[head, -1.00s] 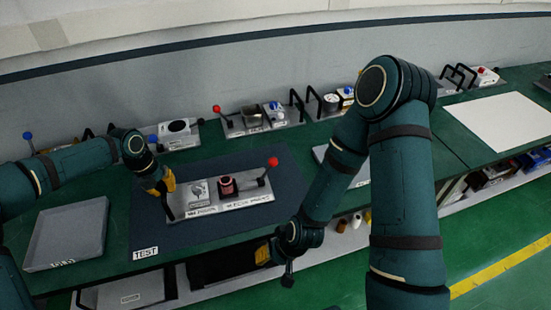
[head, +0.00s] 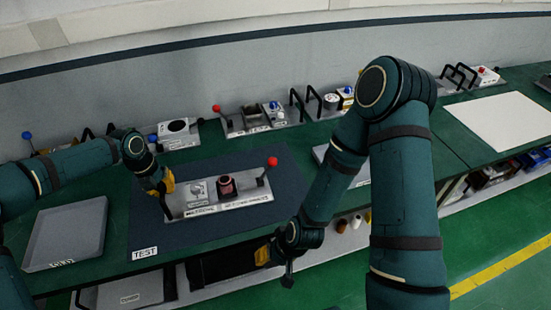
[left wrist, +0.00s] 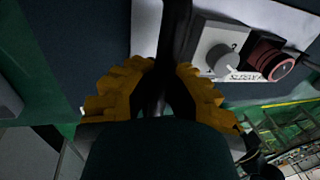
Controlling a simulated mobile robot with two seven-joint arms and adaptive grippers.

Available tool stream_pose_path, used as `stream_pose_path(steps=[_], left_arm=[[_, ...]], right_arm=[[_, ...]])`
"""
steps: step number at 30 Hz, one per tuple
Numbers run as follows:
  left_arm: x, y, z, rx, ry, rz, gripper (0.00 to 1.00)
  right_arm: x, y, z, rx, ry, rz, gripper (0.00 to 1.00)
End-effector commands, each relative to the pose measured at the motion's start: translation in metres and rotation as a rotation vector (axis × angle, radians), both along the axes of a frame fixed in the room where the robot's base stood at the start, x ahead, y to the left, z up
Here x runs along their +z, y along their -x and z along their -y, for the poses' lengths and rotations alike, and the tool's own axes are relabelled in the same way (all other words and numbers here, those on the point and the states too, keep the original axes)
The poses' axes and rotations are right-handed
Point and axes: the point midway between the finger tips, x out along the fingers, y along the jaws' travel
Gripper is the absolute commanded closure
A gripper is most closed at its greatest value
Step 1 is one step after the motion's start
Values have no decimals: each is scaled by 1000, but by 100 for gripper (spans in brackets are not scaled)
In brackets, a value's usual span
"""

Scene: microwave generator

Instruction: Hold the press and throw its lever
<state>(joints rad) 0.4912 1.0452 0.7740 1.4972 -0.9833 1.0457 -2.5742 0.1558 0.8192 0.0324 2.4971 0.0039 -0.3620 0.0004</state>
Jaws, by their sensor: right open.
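The press is a light grey plate (head: 238,199) on a dark blue mat marked TEST. It carries a grey knob block (head: 197,190), a dark red cylinder (head: 227,187), and at its right end a lever with a red ball (head: 272,162), standing up. My left gripper (head: 165,186) is at the plate's left end. In the left wrist view, its yellow fingers (left wrist: 164,75) close on both sides of the press's black handle (left wrist: 175,30); the contact is partly hidden. My right gripper (head: 276,266) is open and empty, in front of the bench edge, below and right of the press.
A grey tray (head: 68,234) lies left of the mat (head: 148,234). Several other devices with handles and levers line the back of the bench, one with a red ball (head: 216,109). A white sheet (head: 502,124) lies at the right. A lower shelf holds small parts.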

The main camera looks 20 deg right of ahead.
Motion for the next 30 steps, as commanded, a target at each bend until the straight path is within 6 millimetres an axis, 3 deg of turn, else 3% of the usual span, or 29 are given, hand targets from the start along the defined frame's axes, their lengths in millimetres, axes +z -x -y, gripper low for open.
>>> stream_pose_path(steps=[30], left_arm=[[-8,0,1,-1,1,2,100]], right_arm=[[-6,0,0,0,0,0,53]])
